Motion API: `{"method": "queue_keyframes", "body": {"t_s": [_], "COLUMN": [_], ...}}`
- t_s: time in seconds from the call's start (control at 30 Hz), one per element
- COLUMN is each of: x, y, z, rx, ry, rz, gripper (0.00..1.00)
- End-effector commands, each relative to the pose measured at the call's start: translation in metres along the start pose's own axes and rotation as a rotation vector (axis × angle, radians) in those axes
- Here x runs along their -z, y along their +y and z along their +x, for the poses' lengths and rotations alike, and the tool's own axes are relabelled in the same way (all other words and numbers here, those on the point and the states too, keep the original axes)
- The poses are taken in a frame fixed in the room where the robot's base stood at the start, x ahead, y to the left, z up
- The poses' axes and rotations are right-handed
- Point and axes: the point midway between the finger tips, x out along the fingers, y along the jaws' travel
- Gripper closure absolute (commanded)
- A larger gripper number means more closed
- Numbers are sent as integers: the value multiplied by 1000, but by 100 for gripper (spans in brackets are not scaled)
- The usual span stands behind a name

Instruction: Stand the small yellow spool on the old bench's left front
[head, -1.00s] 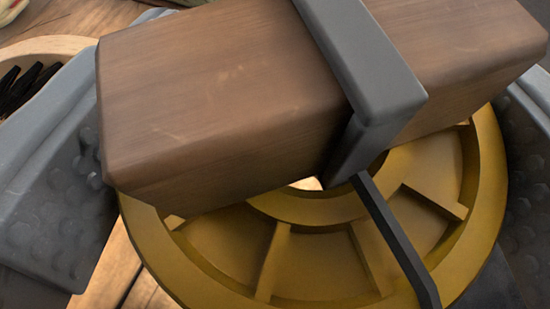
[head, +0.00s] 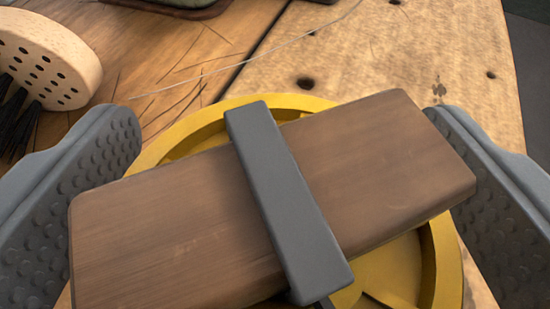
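The yellow spool (head: 445,270) lies under a brown wooden block with a grey band in the head view. Only its far rim, right rim and a patch at lower right show; its hub is hidden. It appears to lie flat on the bench (head: 380,60). My gripper (head: 283,110) is open, one bumpy grey finger on each side of the spool. Bench shows between the right finger and the rim at lower right. Whether the left finger touches the rim is unclear.
The wooden block (head: 180,230) lies slantwise across the view above the spool, its ends overlapping both fingers in the picture. Its support is hidden. A brush (head: 60,55) with a perforated wooden head lies at upper left.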

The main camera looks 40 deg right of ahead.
Motion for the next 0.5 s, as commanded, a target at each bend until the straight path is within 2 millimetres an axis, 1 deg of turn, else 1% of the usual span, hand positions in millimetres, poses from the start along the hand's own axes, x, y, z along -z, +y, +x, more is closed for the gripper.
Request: {"method": "queue_keyframes", "body": {"t_s": [0.33,0.43,0.5], "x": [2,2,3], "y": [0,0,0], "z": [-2,-9,-18], "rx": [0,1,1], "ry": [1,-1,0], "rz": [0,0,0], "gripper": [14,14,14]}}
